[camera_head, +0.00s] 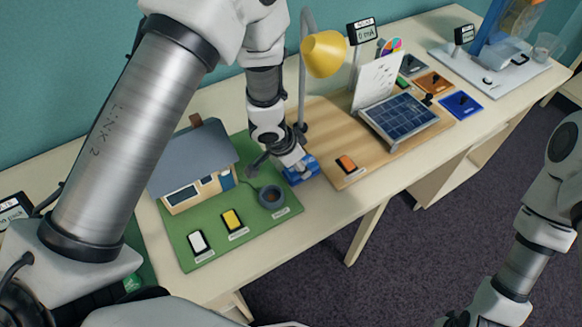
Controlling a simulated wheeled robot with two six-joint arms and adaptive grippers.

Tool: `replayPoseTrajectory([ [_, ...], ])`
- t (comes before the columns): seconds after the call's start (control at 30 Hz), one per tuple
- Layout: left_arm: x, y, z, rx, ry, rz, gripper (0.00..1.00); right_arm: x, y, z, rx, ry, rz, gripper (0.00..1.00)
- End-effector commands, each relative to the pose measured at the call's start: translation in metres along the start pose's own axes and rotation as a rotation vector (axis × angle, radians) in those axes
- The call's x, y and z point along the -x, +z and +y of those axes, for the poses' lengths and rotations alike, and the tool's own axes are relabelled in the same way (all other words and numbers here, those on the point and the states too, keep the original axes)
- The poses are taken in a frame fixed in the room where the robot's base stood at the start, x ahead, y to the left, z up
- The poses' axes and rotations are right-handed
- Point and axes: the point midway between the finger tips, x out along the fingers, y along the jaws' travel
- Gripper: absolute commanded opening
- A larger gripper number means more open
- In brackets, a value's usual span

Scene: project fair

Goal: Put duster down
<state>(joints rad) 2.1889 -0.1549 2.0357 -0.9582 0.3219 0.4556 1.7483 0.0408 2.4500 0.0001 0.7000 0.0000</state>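A small blue block, which I take to be the duster (301,169), is at the fingertips of my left gripper (292,160). The gripper points down and appears shut on it. The fingers are small and partly hidden by the wrist. My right arm comes in from the right, low beside the table. Its gripper (458,320) is cut off by the bottom edge, so its opening does not show.
A model house (193,165), a dark cup (271,197) and white and yellow switches stand on the green board. The table's front strip (345,194) is bare.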

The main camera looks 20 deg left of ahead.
Motion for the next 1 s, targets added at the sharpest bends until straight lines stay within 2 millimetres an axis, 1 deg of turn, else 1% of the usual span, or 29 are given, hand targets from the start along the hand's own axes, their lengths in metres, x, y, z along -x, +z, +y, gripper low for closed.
replayPoseTrajectory([
  [0.03,-0.011,0.003,0.000,-0.003,-0.001,0.002,0.00,-0.012,0.000,0.000,0.001,0.000,0.001,0.40],
  [0.23,-0.006,0.001,0.000,-0.003,0.000,0.001,0.00,-0.007,-0.001,0.000,0.001,0.000,0.002,0.40],
  [0.4,-0.010,0.003,0.000,-0.001,0.000,0.001,0.00,-0.010,-0.001,0.000,0.001,0.000,0.002,0.40],
  [0.43,-0.010,0.002,0.000,-0.001,0.000,0.002,0.52,-0.009,-0.001,0.000,0.001,0.000,0.002,0.40],
  [0.47,-0.009,0.002,0.000,-0.002,0.000,0.002,0.62,-0.009,-0.001,0.000,0.001,0.000,0.002,0.40],
  [0.5,-0.009,0.002,0.000,-0.002,0.000,0.002,0.70,-0.009,-0.001,0.000,0.001,0.000,0.002,0.40],
  [0.77,-0.009,0.002,0.000,-0.002,0.000,0.002,0.70,-0.008,-0.001,0.000,0.001,0.000,0.002,0.40],
  [0.83,-0.006,0.001,0.000,-0.003,-0.001,0.002,0.70,-0.006,-0.001,0.000,0.001,0.000,0.002,0.40],
  [0.93,0.005,-0.001,-0.001,-0.002,-0.002,0.004,0.70,-0.004,-0.001,0.000,0.001,0.000,0.002,0.40],
  [1.0,0.020,-0.001,0.000,-0.003,-0.002,0.004,0.70,-0.002,-0.001,0.000,0.001,0.000,0.002,0.40],
])
